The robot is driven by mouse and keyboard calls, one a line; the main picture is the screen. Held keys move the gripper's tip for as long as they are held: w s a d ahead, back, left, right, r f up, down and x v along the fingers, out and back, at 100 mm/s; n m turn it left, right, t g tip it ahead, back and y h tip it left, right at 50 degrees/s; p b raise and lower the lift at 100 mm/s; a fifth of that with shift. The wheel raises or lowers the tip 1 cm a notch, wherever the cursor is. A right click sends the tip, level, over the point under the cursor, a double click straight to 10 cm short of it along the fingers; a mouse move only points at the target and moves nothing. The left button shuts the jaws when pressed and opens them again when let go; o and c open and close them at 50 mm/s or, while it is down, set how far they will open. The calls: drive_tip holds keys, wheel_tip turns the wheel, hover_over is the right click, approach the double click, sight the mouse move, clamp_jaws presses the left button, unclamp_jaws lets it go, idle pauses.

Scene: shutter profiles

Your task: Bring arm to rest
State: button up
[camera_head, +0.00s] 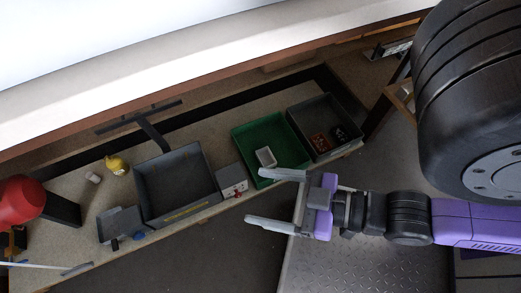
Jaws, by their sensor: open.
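My gripper (275,197) shows right of centre in the head view, with its two pale fingers spread apart and pointing left. Nothing is between the fingers. The purple and black arm (408,217) reaches in from the right edge. The upper fingertip overlaps the front part of the green crate in the picture; I cannot tell the height between them. The lower finger is over the dark floor in the picture.
A workbench (83,227) carries a grey bin (205,182), a green crate (245,141) holding a small white box (266,157), and a dark crate (348,107) with small parts. A yellow object (116,165) and a red object (20,203) are at left. A metal plate (360,268) lies below my arm.

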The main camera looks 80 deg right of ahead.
wheel_tip(320, 180, up, 26)
drive_tip(key=p, duration=2.6)
drive_tip(key=shift+r, duration=0.25)
